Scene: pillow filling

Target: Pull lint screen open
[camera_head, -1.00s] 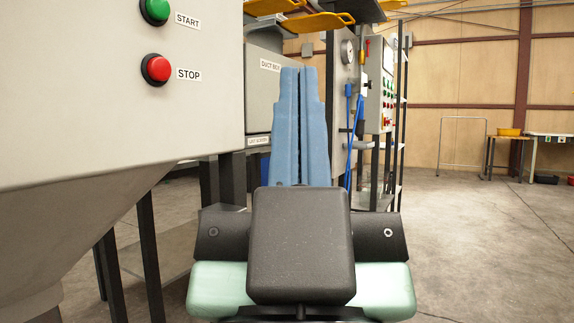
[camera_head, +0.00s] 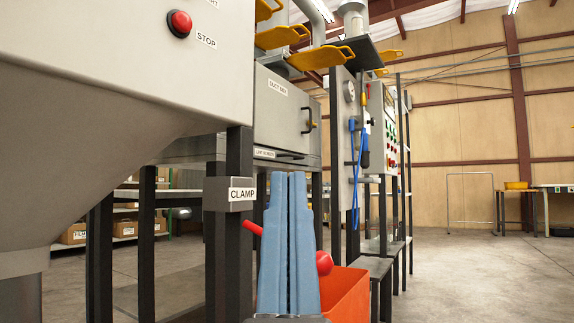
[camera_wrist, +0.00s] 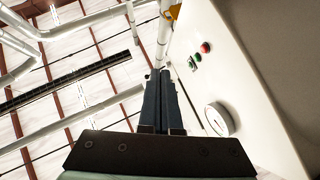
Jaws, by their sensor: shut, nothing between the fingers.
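The lint screen (camera_head: 270,154) is a grey, drawer-like front with a small label, in a slot under the duct box in the head view. A dark bar handle (camera_head: 292,156) is on its right part. It looks closed. My gripper (camera_head: 288,174) has two long blue fingers pointing up, side by side and shut with nothing between them. In the picture the fingertips are just below the handle, but they look nearer to the camera and apart from it. In the wrist view the gripper (camera_wrist: 160,73) points up at the ceiling, and the lint screen is not seen.
A black post with a CLAMP label (camera_head: 242,194) stands left of my gripper. A red lever (camera_head: 252,227) and an orange bin (camera_head: 347,295) are close by, partly behind my fingers. A large grey hopper (camera_head: 110,110) fills the left. Open floor (camera_head: 460,275) lies right.

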